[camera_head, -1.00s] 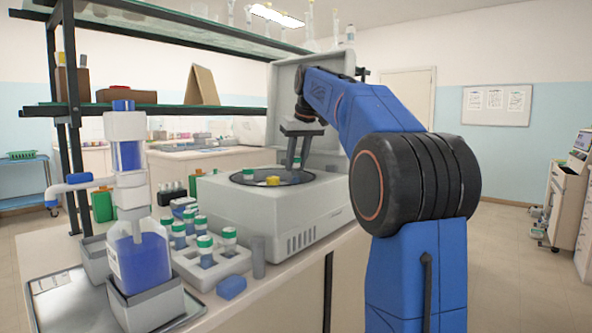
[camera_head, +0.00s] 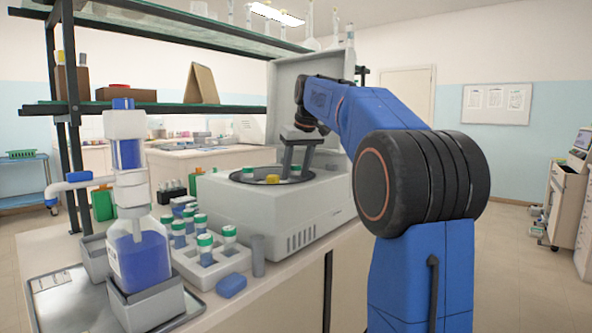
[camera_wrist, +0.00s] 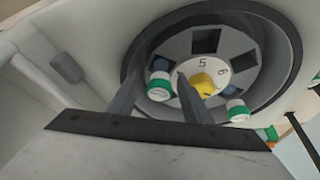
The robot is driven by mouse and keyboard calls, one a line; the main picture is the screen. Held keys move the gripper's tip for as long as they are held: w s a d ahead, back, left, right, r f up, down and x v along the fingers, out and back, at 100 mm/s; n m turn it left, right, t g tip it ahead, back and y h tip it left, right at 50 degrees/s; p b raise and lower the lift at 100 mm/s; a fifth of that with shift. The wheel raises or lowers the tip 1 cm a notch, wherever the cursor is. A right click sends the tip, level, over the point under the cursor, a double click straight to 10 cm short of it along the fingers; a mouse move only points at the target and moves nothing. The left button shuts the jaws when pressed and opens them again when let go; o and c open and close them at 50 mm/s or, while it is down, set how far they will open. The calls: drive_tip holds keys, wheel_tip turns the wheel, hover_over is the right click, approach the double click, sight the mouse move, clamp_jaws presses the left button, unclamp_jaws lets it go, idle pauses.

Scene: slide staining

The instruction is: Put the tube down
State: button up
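One tube with a green-and-white cap (camera_wrist: 159,87) sits in a slot of the centrifuge rotor, and its cap also shows in the head view (camera_head: 296,170). My gripper (camera_wrist: 166,72) is above it with the fingers apart on either side of the cap. A gap shows between cap and fingers, so it looks open; in the head view the gripper (camera_head: 298,160) reaches down into the centrifuge bowl. A second capped tube (camera_wrist: 236,110) sits across the rotor, also seen in the head view (camera_head: 247,173). The lower parts of the tubes are hidden.
The white centrifuge (camera_head: 235,220) stands with its lid (camera_head: 290,85) raised. A yellow knob (camera_wrist: 203,84) is at the rotor's centre. A rack (camera_head: 215,268) with several green-capped tubes and a blue-liquid bottle (camera_head: 145,262) stand in front. A shelf (camera_head: 180,109) is behind.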

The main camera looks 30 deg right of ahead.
drive_tip(key=shift+r, duration=0.25)
drive_tip(key=v, duration=1.2)
drive_tip(key=shift+r, duration=0.2)
